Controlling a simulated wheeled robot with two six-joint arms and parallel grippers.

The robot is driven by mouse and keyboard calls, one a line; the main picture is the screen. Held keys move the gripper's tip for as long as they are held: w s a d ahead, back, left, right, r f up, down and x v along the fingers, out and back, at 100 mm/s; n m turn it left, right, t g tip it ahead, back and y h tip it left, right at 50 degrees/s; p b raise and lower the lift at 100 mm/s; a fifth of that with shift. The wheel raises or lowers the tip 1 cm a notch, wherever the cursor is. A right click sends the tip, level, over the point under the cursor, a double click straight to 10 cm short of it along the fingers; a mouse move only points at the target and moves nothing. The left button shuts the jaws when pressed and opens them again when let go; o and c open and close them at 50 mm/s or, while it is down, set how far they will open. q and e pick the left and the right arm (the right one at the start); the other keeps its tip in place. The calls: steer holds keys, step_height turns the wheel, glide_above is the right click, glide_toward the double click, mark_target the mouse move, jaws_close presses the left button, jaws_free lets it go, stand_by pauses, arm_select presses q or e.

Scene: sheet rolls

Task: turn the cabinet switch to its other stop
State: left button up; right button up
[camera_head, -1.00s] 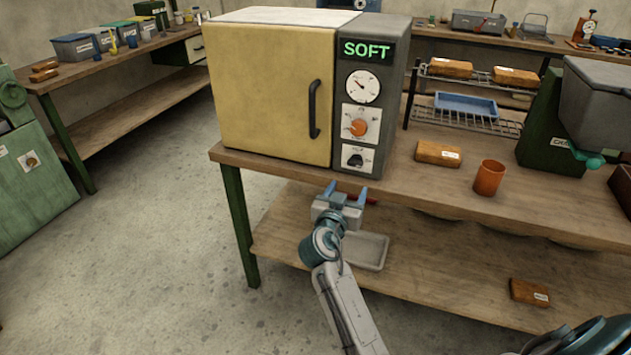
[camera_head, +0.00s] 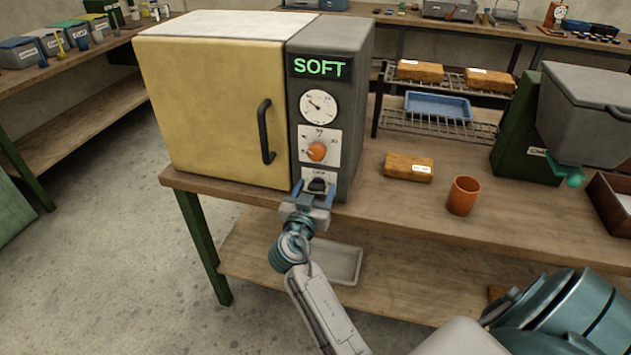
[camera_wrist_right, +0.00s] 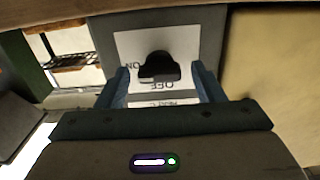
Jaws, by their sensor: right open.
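The cabinet (camera_head: 215,110) has a yellow door, a black handle and a grey front panel reading "SOFT". The black switch (camera_head: 317,185) sits low on that panel, under an orange dial. In the right wrist view the switch (camera_wrist_right: 158,67) sits on a white plate, with "ON" and "OFF" lettering upside down. My right gripper (camera_head: 313,192) is open in front of the switch. In the wrist view its blue fingers stand either side of the switch, with gaps visible. Which stop the switch points to is unclear. My left gripper is not in view.
The cabinet stands on a wooden bench (camera_head: 400,215). To its right are a wrapped block (camera_head: 408,167), an orange cup (camera_head: 463,195) and a wire rack (camera_head: 440,122). A pale tray (camera_head: 340,264) lies on the lower shelf. Open floor lies at the left.

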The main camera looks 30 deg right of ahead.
steer(key=c, duration=1)
